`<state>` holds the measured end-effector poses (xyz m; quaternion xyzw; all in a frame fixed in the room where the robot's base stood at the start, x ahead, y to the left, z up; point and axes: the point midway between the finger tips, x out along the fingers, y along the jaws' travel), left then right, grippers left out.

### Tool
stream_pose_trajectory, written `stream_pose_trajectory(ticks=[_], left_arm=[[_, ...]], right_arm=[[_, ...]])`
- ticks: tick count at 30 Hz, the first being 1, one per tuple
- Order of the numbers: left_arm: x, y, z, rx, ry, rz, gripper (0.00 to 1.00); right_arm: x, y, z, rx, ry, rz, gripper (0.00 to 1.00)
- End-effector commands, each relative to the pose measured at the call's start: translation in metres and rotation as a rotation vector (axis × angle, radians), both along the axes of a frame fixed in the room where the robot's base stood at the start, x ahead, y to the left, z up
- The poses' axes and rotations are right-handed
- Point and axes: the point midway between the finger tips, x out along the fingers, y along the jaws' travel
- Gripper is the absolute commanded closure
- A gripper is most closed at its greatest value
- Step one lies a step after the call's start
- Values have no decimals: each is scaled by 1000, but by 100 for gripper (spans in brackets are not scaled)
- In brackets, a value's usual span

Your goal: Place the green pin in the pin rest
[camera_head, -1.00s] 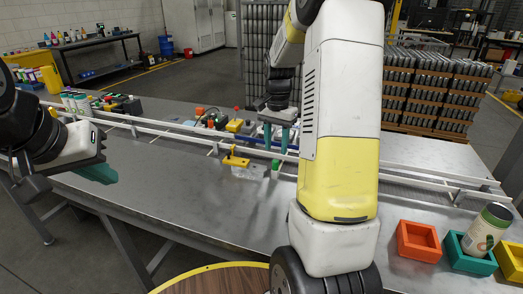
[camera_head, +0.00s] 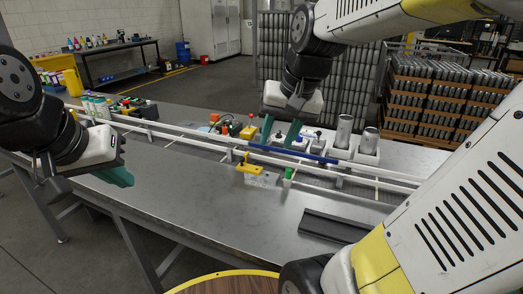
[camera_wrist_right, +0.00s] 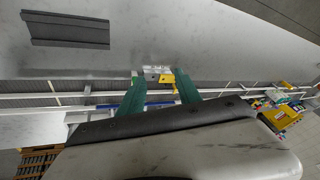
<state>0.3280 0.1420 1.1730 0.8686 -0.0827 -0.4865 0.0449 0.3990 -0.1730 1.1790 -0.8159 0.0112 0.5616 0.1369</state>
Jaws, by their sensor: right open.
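A small green pin (camera_head: 288,173) stands upright beside a clear block (camera_head: 262,180) with a yellow clamp (camera_head: 249,168), near the front rail. I cannot tell for sure which thing is the pin rest; a dark grooved block (camera_head: 335,226) lies on the table's near right and also shows in the right wrist view (camera_wrist_right: 65,30). My right gripper (camera_head: 279,131) is open and empty, above and behind the pin.
White rails (camera_head: 190,135) run along the table. A blue bar (camera_head: 292,153) lies behind the pin, and metal cans (camera_head: 344,131) stand in white holders behind it. The table front (camera_head: 190,200) is clear.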

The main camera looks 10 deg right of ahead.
Motion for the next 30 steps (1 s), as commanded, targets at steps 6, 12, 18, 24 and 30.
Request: stream_pose_trajectory(ticks=[6,12,18,24,30], left_arm=[[0,0,0,0,0,0,100],[0,0,0,0,0,0,100],[0,0,0,0,0,0,100],[0,0,0,0,0,0,100],[0,0,0,0,0,0,100]], right_arm=[[-54,23,-1,-39,-152,175,60],[-71,30,-6,-60,-204,237,60],[-72,30,-6,-62,-207,240,60],[-71,30,-6,-62,-207,240,60],[-71,30,-6,-61,-207,239,64]])
